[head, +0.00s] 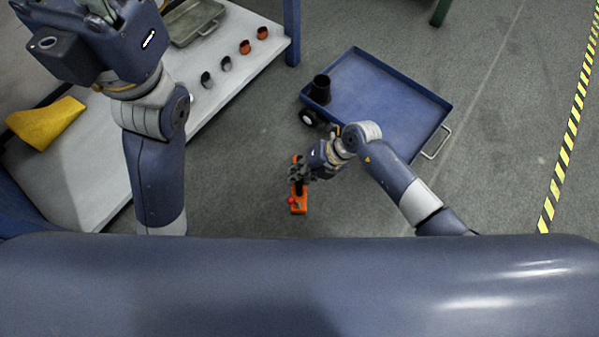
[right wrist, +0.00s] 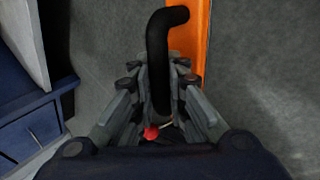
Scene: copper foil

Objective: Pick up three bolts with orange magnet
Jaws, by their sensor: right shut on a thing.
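The orange magnet (head: 299,207) is a long orange bar with a black handle and a red knob. It hangs in the middle of the head view, apparently above the floor. My right gripper (head: 299,174) is shut on its black handle. In the right wrist view, the fingers of my right gripper (right wrist: 163,105) close around the bent black handle, with the orange bar (right wrist: 188,38) of the magnet behind it. The red knob shows between the finger bases. I cannot make out any bolts in either view. My left arm is at the upper left, its fingertips out of view.
A blue cart (head: 385,97) with a raised rim stands right of the magnet and carries a black cup (head: 320,89). A pale workbench (head: 88,175) at the left holds a yellow piece (head: 45,122), a grey tray (head: 193,24) and several small black and orange cups. Grey floor lies between.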

